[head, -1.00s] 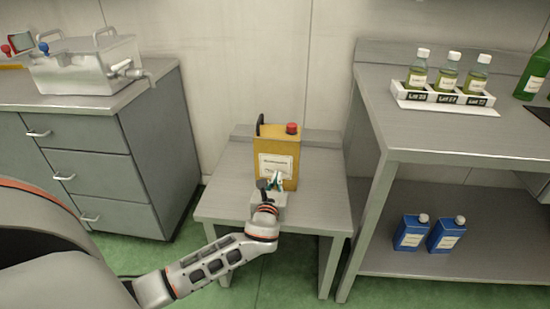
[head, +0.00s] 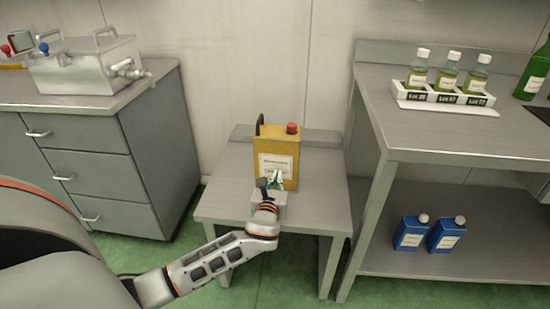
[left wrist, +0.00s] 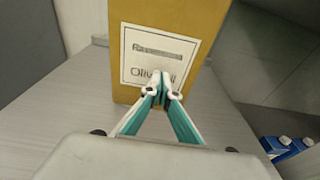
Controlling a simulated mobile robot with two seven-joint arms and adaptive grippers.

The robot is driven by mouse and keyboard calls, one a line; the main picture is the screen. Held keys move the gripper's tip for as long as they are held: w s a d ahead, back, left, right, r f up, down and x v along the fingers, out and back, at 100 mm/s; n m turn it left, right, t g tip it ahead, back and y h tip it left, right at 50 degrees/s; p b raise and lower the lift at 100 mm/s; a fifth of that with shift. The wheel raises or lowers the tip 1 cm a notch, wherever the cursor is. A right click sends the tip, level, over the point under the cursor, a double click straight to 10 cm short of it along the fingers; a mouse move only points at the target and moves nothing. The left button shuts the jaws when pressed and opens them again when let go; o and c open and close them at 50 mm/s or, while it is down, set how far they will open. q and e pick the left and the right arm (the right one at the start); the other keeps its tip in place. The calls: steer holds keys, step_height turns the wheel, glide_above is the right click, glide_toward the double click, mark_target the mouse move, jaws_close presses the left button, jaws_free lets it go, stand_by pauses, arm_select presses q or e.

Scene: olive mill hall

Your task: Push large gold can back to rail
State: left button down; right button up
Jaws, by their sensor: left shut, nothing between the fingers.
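The large gold can (head: 276,148), with a red cap, a dark handle and a white label, stands upright on a low grey table (head: 230,207). The rail (head: 322,138) is a raised strip along the table's back edge, partly hidden behind the can. My left gripper (head: 274,180) is shut and empty at the lower front of the can. In the left wrist view, the closed fingertips (left wrist: 161,92) are at the lower edge of the label on the gold can (left wrist: 180,22). They look to be touching it or very close. My right gripper is not in view.
A grey drawer cabinet (head: 75,155) with a metal tank (head: 87,65) stands at left. At right is a taller bench (head: 430,130) with a rack of several bottles (head: 444,97). Blue containers (head: 428,233) stand on its lower shelf. The low table is otherwise clear.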

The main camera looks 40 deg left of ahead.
arm_select(q)
steer(key=shift+r+x, duration=0.15)
steer(key=shift+x, duration=0.75)
steer(key=shift+r+x, duration=0.15)
steer(key=shift+x, duration=0.75)
steer(key=shift+r+b+x, duration=0.2)
steer(key=shift+x, duration=1.05)
steer(key=shift+r+b+x, duration=0.2)
steer(key=shift+x, duration=1)
steer(key=shift+s, duration=0.2)
steer(key=p+v, duration=0.3)
steer(key=v, duration=0.2)
steer(key=shift+s+d+f, duration=0.15)
steer(key=shift+d, duration=0.05)
steer(key=shift+s+d+f, duration=0.2)
steer(key=shift+s+d, duration=0.1)
steer(key=shift+s, duration=0.3)
steer(key=shift+f, duration=0.1)
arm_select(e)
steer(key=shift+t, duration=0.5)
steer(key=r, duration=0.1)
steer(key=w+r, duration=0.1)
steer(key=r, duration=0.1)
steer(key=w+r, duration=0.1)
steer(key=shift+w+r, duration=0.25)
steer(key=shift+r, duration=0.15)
